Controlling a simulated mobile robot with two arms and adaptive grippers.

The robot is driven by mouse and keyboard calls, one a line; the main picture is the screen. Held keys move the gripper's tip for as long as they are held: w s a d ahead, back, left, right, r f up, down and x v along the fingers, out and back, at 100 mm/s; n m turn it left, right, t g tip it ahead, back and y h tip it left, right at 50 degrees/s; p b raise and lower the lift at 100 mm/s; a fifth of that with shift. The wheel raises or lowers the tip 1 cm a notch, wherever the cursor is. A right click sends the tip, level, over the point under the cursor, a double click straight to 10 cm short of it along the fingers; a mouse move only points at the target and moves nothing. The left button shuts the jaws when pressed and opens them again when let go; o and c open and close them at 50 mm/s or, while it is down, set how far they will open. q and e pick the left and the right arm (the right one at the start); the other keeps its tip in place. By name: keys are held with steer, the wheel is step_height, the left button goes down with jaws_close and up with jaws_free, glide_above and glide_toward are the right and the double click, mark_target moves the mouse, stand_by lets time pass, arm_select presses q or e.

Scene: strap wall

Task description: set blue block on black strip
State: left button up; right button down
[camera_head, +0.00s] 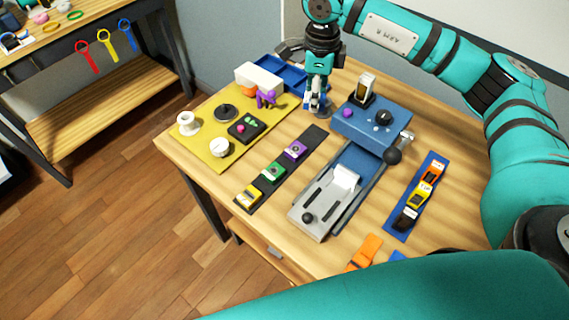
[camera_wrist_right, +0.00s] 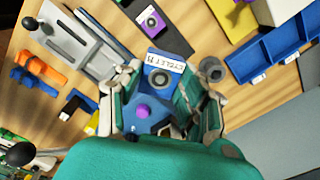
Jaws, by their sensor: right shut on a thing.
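The black strip (camera_head: 268,186) lies on the table with a yellow block (camera_head: 247,196), a green block (camera_head: 273,171) and a purple block (camera_head: 295,150) along it; its far end is bare. My right gripper (camera_head: 317,106) is above the table just beyond that far end. In the right wrist view its fingers (camera_wrist_right: 162,105) are shut on the blue block (camera_wrist_right: 160,78), which carries a white label and a round eyelet. The purple block (camera_wrist_right: 151,20) on the strip shows past it. In the head view the fingers largely hide the blue block. My left gripper is out of view.
A blue press (camera_head: 365,125) with a lever and a grey slide (camera_head: 325,205) stands right of the strip. A yellow mat (camera_head: 205,150) with small parts lies left. Blue trays (camera_head: 290,75) are behind. A blue strip (camera_head: 400,228) with several clips lies right.

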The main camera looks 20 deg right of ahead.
mark_target(315, 135)
steer(key=w+d+f+m, duration=0.1)
steer(key=f+m, duration=0.2)
steer(key=f, duration=0.2)
steer(key=w+d+f+m, duration=0.1)
steer(key=f+m, duration=0.3)
steer(key=f, duration=0.1)
steer(key=w+d+f+m, duration=0.1)
steer(key=f+m, duration=0.2)
steer(key=f, duration=0.2)
steer(key=shift+w+d+f+m, duration=0.1)
steer(key=shift+w+d+m, duration=0.05)
steer(key=shift+w+m, duration=0.2)
steer(key=shift+w+f, duration=0.15)
steer(key=shift+f, duration=0.15)
steer(key=shift+f, duration=0.1)
steer(key=shift+f, duration=0.1)
steer(key=c, duration=0.8)
jaws_free()
